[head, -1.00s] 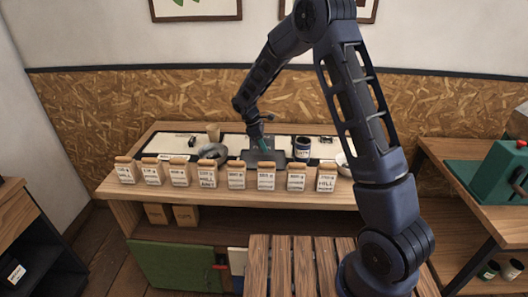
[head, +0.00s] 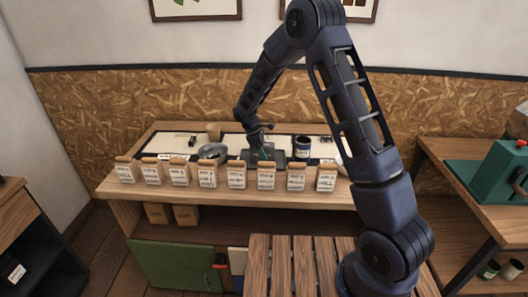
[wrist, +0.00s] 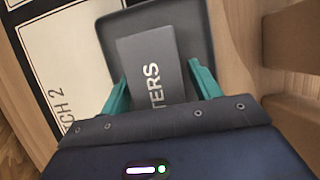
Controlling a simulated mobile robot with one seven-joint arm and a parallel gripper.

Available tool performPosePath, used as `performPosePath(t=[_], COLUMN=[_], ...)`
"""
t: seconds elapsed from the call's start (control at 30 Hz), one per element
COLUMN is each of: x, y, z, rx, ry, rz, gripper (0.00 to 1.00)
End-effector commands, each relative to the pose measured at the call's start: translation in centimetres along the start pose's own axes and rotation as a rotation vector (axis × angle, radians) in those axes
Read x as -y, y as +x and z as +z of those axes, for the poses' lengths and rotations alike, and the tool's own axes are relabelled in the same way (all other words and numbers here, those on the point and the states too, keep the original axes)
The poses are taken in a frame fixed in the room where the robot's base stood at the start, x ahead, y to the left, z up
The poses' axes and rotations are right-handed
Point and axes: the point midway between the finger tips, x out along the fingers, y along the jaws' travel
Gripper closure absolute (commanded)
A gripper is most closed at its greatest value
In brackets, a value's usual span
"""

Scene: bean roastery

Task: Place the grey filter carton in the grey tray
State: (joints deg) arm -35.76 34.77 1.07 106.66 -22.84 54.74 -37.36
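The grey filter carton (wrist: 150,62), marked with white letters, lies between the two teal fingers of my gripper (wrist: 158,78) in the wrist view. In the head view my gripper (head: 263,154) is down at the tray (head: 280,160), which stands on the bench behind the row of bags. The carton is hard to make out there.
Several labelled bags (head: 208,175) line the bench's front edge. A metal bowl (head: 213,151) stands left of the tray, a dark tin (head: 302,147) to its right. A white bowl is partly hidden behind my arm. A green machine (head: 500,170) stands on the right table.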

Motion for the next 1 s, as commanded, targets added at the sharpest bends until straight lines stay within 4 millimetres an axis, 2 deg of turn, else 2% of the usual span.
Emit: performPosePath(t=[0.27,0.7,0.83,1.0], x=[0.0,-0.1,0.0,0.0], y=[-1.0,-8.9,-10.7,-12.0], z=[0.1,0.1,0.1,0.1], rx=[-0.002,-0.001,-0.001,0.000], ry=[0.000,0.000,0.000,0.000], rz=[0.001,0.002,0.002,0.000], gripper=[0.38,0.38,0.38,0.38])
